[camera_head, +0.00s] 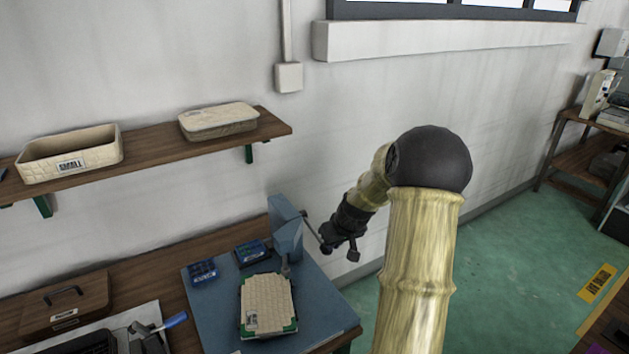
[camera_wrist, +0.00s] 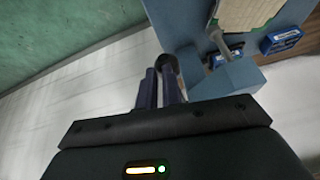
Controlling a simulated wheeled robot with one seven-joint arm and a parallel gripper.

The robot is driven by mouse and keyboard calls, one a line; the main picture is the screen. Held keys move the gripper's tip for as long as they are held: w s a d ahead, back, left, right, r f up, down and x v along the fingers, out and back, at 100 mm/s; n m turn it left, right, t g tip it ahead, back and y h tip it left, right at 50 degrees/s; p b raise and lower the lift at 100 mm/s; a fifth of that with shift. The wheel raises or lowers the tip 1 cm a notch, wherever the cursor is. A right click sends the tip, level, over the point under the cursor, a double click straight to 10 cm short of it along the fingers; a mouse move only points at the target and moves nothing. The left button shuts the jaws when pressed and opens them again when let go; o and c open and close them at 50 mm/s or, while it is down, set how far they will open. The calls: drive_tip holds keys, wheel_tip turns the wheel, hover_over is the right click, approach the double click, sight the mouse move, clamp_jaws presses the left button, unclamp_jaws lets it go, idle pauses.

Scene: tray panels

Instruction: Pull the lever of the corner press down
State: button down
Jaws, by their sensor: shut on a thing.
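The corner press (camera_head: 287,238) is a blue upright block at the back right of the blue work board; it also shows in the wrist view (camera_wrist: 228,80). Its lever (camera_head: 313,230) is a thin rod on the press's right side, slanting down toward my gripper (camera_head: 338,250). In the wrist view, my gripper's fingers (camera_wrist: 160,88) are close together at the lever's dark round knob (camera_wrist: 167,65). My gripper is shut on the lever; the fingers hide part of it. A woven beige panel (camera_head: 267,302) with green corners lies under the press's ram.
Two blue boxes of small parts (camera_head: 203,271) (camera_head: 250,253) stand on the blue board (camera_head: 215,318). A wooden box (camera_head: 66,304) and a blue-handled tool (camera_head: 160,326) lie to the left. A shelf (camera_head: 150,155) with two trays hangs above. Open green floor lies right of the bench.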

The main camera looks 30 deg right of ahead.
drive_tip(key=shift+s+a+f+g, duration=0.2)
drive_tip(key=shift+s+f, duration=0.25)
drive_tip(key=shift+f, duration=0.35)
drive_tip(key=shift+s+a+f+g, duration=0.15)
drive_tip(key=shift+s+f, duration=0.3)
drive_tip(key=shift+f, duration=0.35)
wheel_tip(320, 180, up, 7)
drive_tip(key=w+d+p, duration=0.2)
drive_tip(key=p, duration=0.2)
drive_tip(key=s+r+b, duration=0.1)
drive_tip(key=s+r, duration=0.1)
drive_tip(key=s, duration=0.8)
drive_tip(key=shift+s+b, duration=0.15)
drive_tip(key=shift+b, duration=0.2)
drive_tip(key=shift+r, duration=0.1)
drive_tip(key=s+a+r+g+p, duration=0.1)
drive_tip(key=s+a, duration=0.3)
drive_tip(key=a, duration=0.7)
drive_tip(key=s+a+r+p, duration=0.2)
drive_tip(key=s+a, duration=0.1)
drive_tip(key=a, duration=0.8)
drive_tip(key=shift+s+a+n+g, duration=0.3)
drive_tip(key=shift+s+n+g, duration=0.05)
drive_tip(key=shift+n, duration=0.05)
drive_tip(key=shift+r, duration=0.1)
